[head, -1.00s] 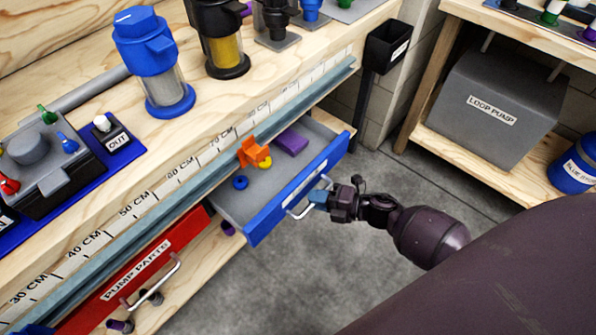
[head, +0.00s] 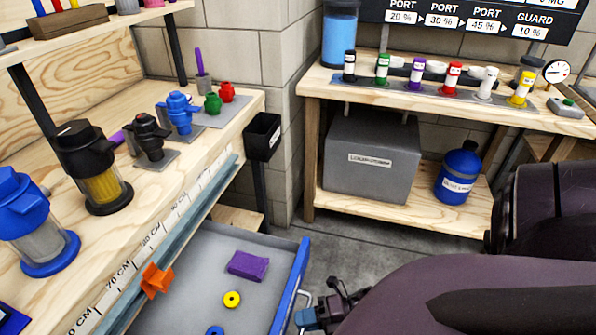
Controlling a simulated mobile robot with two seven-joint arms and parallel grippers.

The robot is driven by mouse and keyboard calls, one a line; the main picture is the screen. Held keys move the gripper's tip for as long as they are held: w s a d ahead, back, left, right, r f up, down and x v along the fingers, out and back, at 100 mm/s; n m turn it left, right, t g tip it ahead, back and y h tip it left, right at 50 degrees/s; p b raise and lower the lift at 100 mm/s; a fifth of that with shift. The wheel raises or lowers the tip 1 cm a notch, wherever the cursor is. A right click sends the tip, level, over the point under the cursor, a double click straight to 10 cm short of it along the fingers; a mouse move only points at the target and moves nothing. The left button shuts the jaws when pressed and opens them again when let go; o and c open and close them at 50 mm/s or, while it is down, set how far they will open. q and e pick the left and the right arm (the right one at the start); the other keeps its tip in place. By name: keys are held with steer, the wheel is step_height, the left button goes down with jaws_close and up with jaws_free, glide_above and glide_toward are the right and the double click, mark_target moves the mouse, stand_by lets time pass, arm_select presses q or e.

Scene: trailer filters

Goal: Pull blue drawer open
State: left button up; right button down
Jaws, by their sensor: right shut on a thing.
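The blue drawer (head: 289,290) stands pulled out from under the workbench, at the lower middle of the head view. Its grey floor shows, with a purple block (head: 247,265), a yellow ring (head: 232,299) and part of a blue ring (head: 215,331) on it. The near part of the drawer is cut off by the picture's bottom edge. My right gripper (head: 304,318) is at the outer side of the drawer front, shut on its pale handle (head: 301,298). My arm hides part of this area. My left gripper is not in view.
An orange bracket (head: 157,279) sits at the bench's ruler edge (head: 180,207), beside the drawer. Filters, including a black and yellow one (head: 93,168), stand on the bench. A black bin (head: 262,136) hangs at its corner. A second bench (head: 450,113) stands behind; grey floor (head: 350,240) lies between.

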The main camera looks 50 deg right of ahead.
steer(key=c, duration=1.2)
jaws_free()
arm_select(q)
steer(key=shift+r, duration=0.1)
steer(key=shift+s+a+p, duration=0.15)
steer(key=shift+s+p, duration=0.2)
steer(key=shift+p, duration=0.15)
arm_select(e)
steer(key=v, duration=1.1)
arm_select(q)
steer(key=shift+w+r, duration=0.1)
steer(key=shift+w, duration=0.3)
arm_select(e)
steer(key=shift+r, duration=0.1)
